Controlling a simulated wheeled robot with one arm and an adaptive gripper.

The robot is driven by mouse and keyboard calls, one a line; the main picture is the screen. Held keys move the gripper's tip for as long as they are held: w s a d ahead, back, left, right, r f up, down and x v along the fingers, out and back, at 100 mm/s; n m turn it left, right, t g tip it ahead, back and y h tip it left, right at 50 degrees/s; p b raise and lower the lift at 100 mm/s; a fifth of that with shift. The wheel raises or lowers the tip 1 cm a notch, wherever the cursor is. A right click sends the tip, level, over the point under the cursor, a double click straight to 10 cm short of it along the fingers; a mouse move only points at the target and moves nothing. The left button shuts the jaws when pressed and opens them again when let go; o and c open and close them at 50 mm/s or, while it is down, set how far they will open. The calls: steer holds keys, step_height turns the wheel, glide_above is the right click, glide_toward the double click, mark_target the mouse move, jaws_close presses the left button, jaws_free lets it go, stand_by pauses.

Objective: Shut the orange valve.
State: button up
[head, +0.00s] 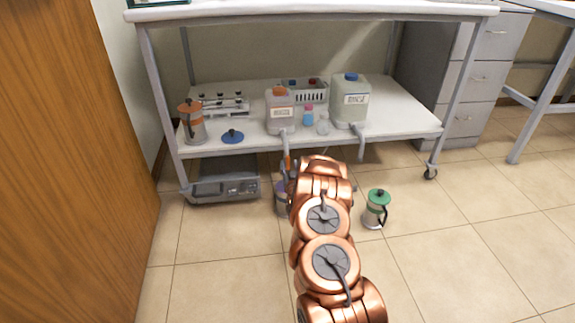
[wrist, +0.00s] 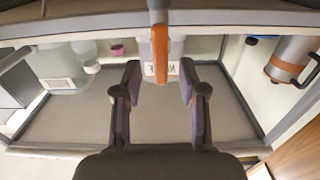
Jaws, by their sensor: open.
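The orange valve (wrist: 160,55) shows in the wrist view as a long orange lever in line with a grey pipe. In the head view a small part of the valve (head: 287,162) shows at the end of the spout of the orange-capped container (head: 280,115). My gripper (wrist: 160,80) is open, with one finger on each side of the lever's end and a gap to both. In the head view my arm largely hides the gripper. A jug (head: 282,202) stands on the floor below the spout, partly hidden by my arm.
A blue-capped container (head: 350,110) with its own spout stands to the right on the low shelf (head: 400,125). An orange-lidded jug (head: 191,130) stands at the shelf's left. A green-lidded jug (head: 376,212) is on the floor right of my arm. A wooden panel (head: 70,160) bounds the left.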

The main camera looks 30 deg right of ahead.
mark_target(288, 163)
steer(key=shift+b+x, duration=0.55)
steer(key=shift+x, duration=1.15)
jaws_close()
